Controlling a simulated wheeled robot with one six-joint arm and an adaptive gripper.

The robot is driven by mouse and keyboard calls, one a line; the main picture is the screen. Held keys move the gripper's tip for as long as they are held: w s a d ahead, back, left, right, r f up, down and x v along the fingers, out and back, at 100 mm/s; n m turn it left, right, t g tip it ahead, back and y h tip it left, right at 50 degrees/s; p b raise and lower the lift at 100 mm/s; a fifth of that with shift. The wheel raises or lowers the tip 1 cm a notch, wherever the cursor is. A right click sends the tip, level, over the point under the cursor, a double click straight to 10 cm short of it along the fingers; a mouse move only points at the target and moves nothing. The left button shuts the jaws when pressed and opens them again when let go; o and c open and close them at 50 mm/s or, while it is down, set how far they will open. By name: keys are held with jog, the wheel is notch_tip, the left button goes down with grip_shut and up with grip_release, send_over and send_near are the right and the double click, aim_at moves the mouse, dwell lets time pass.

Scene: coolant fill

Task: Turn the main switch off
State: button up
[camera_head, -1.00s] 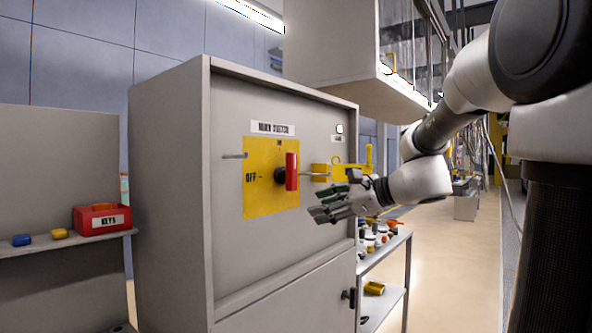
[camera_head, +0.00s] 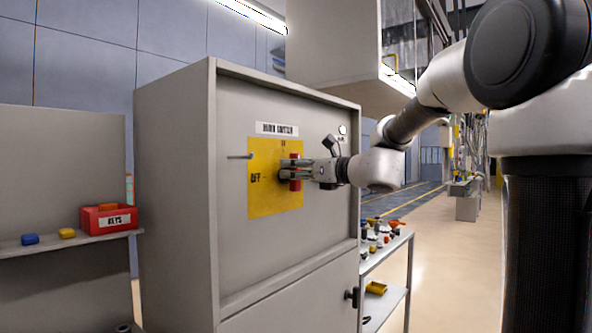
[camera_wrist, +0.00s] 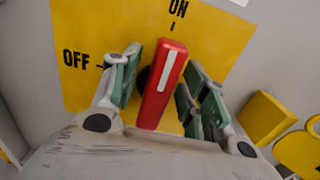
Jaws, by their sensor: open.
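The main switch has a red handle (camera_head: 296,172) on a yellow plate (camera_head: 262,205) on the front of a grey cabinet. In the wrist view the red handle (camera_wrist: 160,95) stands nearly upright, its upper end toward the ON mark (camera_wrist: 178,8). The OFF mark (camera_wrist: 76,58) is to its left. My gripper (camera_head: 290,172) is at the handle. Its open fingers also show in the wrist view (camera_wrist: 157,88), one on each side of the handle, with gaps to both. The handle's lower end is close to the gripper's palm.
A metal pin (camera_head: 240,156) sticks out left of the plate. A yellow padlock-like part (camera_wrist: 298,150) is right of the gripper. A red KEYS box (camera_head: 108,218) stands on the left shelf. A small-item shelf (camera_head: 395,245) is right of the cabinet.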

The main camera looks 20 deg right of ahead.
jog(key=c, duration=0.9)
jog(key=shift+o, duration=0.2)
jog(key=n, duration=0.4)
jog(key=shift+s+a+f+n, duration=0.1)
jog(key=shift+s+a+n, duration=0.15)
jog(key=shift+a+n, duration=0.15)
jog(key=shift+s+a+f+n, duration=0.15)
jog(key=shift+f+n, duration=0.2)
jog(key=shift+n, duration=1.8)
jog(key=shift+s+a+f+n, duration=0.1)
jog(key=shift+a+f+n, duration=0.15)
jog(key=shift+n, duration=1.95)
jog(key=shift+s+a+f+n, duration=0.15)
jog(key=shift+f+n, duration=0.25)
jog(key=shift+n, duration=1.75)
